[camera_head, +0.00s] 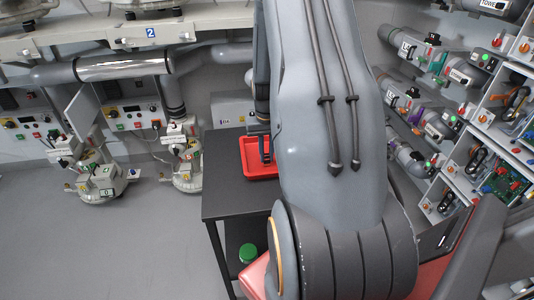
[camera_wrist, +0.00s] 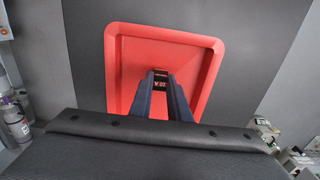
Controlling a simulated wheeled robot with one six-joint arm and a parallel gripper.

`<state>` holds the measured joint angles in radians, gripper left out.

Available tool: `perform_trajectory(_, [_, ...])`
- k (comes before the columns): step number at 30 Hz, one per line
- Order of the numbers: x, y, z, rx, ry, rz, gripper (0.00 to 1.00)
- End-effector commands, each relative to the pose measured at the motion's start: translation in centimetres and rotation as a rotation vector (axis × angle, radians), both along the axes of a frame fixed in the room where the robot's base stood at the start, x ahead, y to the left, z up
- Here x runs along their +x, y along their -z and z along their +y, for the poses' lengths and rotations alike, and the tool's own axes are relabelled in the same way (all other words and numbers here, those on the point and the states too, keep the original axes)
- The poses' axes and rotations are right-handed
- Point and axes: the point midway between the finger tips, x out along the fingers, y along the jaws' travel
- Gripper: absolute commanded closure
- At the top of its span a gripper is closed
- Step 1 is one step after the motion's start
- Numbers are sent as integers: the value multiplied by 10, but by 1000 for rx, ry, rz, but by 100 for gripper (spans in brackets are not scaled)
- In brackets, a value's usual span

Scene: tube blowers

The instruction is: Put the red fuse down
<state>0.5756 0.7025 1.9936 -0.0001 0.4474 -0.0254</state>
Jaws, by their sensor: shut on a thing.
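The red fuse (camera_wrist: 160,84) sits between the two dark fingers of my gripper (camera_wrist: 161,92) in the wrist view, with small white lettering on its face. My gripper is shut on it, and the fingers hide most of its sides. Fuse and fingers are over the inside of a shallow red tray (camera_wrist: 120,65). I cannot tell if the fuse touches the tray floor. In the head view my gripper (camera_head: 266,148) is at the tray (camera_head: 249,166), partly behind my arm; the fuse cannot be made out there.
The tray lies on a dark table (camera_head: 228,205). A green round object (camera_head: 248,253) is below the tabletop. Pipes, machines and control panels (camera_head: 135,115) line the back wall. Racks with tubes and switches (camera_head: 450,125) stand at right. The grey floor at left is open.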

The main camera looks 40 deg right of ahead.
Motion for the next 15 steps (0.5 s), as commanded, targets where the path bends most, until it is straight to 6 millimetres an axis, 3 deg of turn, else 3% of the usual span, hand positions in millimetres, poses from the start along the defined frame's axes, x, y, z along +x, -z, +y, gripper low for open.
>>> perform_trajectory(10, [1,5,0,-1,0,-2,100])
perform_trajectory(11, [1,5,0,-1,0,-2,79])
perform_trajectory(13, [1,5,0,-1,0,-2,67])
perform_trajectory(15, [0,5,0,-1,0,-2,65])
